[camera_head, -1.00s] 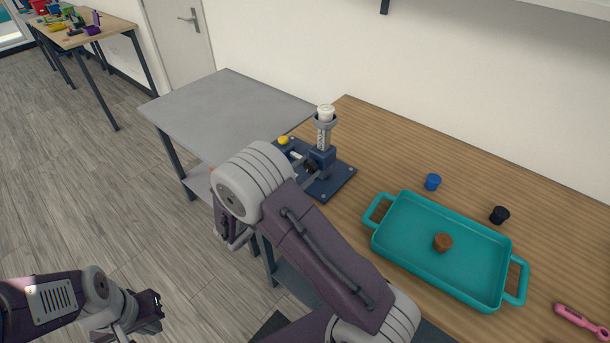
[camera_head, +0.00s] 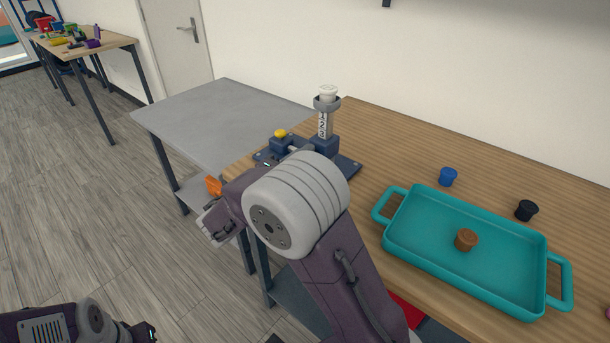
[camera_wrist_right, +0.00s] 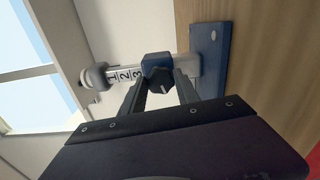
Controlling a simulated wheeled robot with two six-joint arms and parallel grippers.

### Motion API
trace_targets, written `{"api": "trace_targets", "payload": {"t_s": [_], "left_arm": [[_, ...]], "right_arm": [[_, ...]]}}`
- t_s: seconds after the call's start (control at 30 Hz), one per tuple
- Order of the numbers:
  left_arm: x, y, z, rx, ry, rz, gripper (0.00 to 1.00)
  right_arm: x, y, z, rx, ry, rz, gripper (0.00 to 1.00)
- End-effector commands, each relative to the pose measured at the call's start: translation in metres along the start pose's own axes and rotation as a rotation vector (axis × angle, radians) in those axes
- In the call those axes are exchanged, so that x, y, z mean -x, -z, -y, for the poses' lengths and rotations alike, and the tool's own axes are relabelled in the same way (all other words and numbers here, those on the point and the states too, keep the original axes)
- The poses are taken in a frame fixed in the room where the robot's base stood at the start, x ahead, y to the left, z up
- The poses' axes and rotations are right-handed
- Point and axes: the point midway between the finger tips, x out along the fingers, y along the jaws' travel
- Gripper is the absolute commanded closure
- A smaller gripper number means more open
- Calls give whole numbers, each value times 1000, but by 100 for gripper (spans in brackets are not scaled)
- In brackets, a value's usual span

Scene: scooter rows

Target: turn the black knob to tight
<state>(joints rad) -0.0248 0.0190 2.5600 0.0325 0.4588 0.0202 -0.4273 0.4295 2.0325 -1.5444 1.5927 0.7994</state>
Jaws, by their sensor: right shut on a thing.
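The blue stand (camera_head: 347,167) is on the wooden table and carries an upright post with a number scale (camera_head: 323,125). A blue clamp block (camera_head: 325,144) sits round the post. The black knob (camera_wrist_right: 160,80) is on the front of this block in the right wrist view. My right gripper (camera_wrist_right: 160,86) has its two fingers on either side of the knob, shut on it. In the head view my right arm hides the knob and fingers. My left gripper (camera_head: 148,333) is low at the left, partly cut off by the frame edge, its jaws unclear.
A teal tray (camera_head: 402,262) holding a brown piece (camera_head: 466,240) is to the right, with blue (camera_head: 448,176) and black (camera_head: 526,210) pieces behind. The grey table (camera_head: 220,115) is bare.

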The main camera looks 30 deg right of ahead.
Motion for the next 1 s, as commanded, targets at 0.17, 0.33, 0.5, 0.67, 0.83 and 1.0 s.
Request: {"api": "trace_targets", "payload": {"t_s": [0.17, 0.33, 0.5, 0.67, 0.83, 1.0], "left_arm": [[-41, -4, 1, 0, 0, 0, 100], [-72, -8, 1, 0, 0, 0, 100], [-104, -11, 2, 0, 0, 0, 100], [-134, -14, 3, 0, 0, 0, 100], [-165, -17, 3, 0, 0, 0, 100], [-194, -20, 4, 0, 0, 0, 100]], "right_arm": [[0, 0, 11, -168, 3, 1, 100], [0, 1, 12, -329, 3, 1, 100], [0, 1, 13, -491, 3, 2, 100], [0, 1, 14, -641, 4, 2, 100], [0, 1, 14, -803, 4, 3, 100], [0, 2, 14, -963, 4, 3, 100]]}}
